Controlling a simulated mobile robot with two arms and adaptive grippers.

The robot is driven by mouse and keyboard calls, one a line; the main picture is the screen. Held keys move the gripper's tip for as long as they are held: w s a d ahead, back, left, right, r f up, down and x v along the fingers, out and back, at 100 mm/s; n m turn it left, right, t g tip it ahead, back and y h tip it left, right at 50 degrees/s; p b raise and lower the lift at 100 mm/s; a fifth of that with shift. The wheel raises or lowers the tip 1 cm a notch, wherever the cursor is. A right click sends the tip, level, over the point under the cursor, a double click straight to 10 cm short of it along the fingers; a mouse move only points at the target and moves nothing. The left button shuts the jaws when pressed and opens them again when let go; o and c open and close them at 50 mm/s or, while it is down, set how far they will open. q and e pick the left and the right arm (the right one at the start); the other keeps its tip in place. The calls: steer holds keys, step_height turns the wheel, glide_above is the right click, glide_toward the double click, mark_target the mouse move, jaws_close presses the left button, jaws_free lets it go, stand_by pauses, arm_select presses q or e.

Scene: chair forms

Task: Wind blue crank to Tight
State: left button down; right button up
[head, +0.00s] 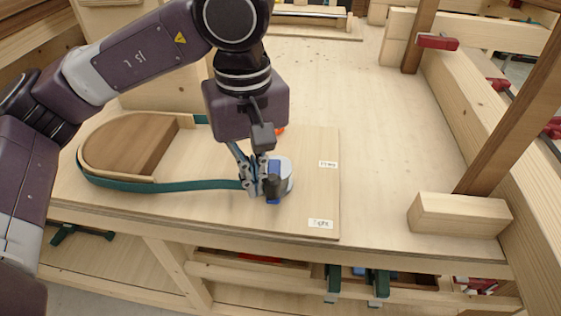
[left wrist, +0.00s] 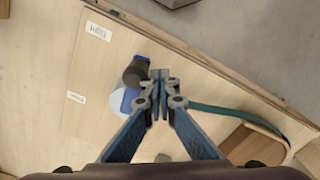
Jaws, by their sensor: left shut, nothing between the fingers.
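The blue crank (head: 274,200) sits on a pale round hub (head: 286,175) on the wooden board. Its dark knob (head: 273,186) is on the side toward the table's front edge. In the left wrist view the blue crank (left wrist: 128,100) and knob (left wrist: 136,73) lie just left of my fingertips. My left gripper (head: 261,188) is shut and empty, close beside the knob; I cannot tell whether they touch. The Tight label (head: 320,224) is at the board's front right corner. A second, blurred label (head: 328,164) is farther back. My right gripper is not in view.
A teal strap (head: 160,185) runs around a curved wooden form (head: 130,145) left of the crank. An orange bit (head: 280,130) shows behind my gripper. A wooden block (head: 459,215) stands at right. The bench between board and block is clear.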

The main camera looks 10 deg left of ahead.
mark_target(273, 178)
arm_select(q)
steer(key=shift+s+d+f+b, duration=0.1)
steer(key=shift+d+b, duration=0.2)
steer(key=shift+d, duration=2.1)
steer(key=shift+w+d, duration=1.1)
steer(key=shift+d, duration=0.25)
steer(key=shift+w+d, duration=0.4)
steer(key=shift+w, duration=0.15)
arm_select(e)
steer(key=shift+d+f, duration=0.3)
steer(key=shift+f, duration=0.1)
arm_select(q)
steer(key=shift+r, duration=0.25)
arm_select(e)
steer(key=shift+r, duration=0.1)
arm_select(q)
step_height(273, 178, up, 8)
steer(key=p, duration=0.5)
steer(key=shift+f, duration=0.15)
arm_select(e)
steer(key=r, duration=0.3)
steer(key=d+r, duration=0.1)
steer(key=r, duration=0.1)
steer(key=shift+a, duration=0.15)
